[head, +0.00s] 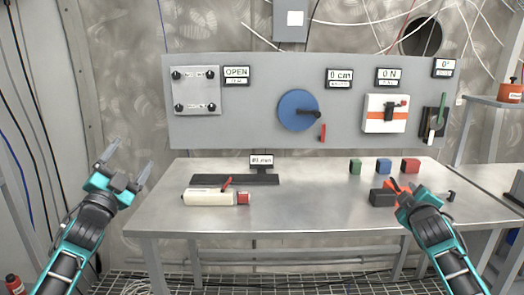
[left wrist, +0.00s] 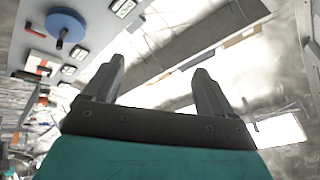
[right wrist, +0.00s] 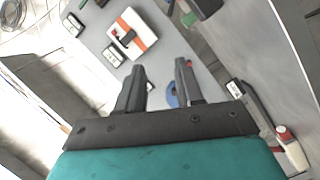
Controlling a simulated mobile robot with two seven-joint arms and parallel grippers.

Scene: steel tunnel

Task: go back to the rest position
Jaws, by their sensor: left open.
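My left gripper (head: 125,162) is raised in the air to the left of the table, its fingers spread. It is empty, and the left wrist view shows the two fingers (left wrist: 160,82) wide apart with nothing between them. My right gripper (head: 420,188) is over the right part of the table in the head view. In the right wrist view its fingers (right wrist: 160,75) are apart, closer than the left ones, and I see nothing held between them. A dark block (head: 381,198) and an orange item (head: 397,186) show beside the right gripper, partly hidden.
The steel table (head: 300,225) holds a white cylinder with a red end (head: 210,198), a black bar (head: 255,180), and green (head: 355,166), blue (head: 384,166) and red (head: 411,166) blocks. Behind stands a grey panel (head: 260,125) with a blue wheel (head: 298,110). The table's middle is clear.

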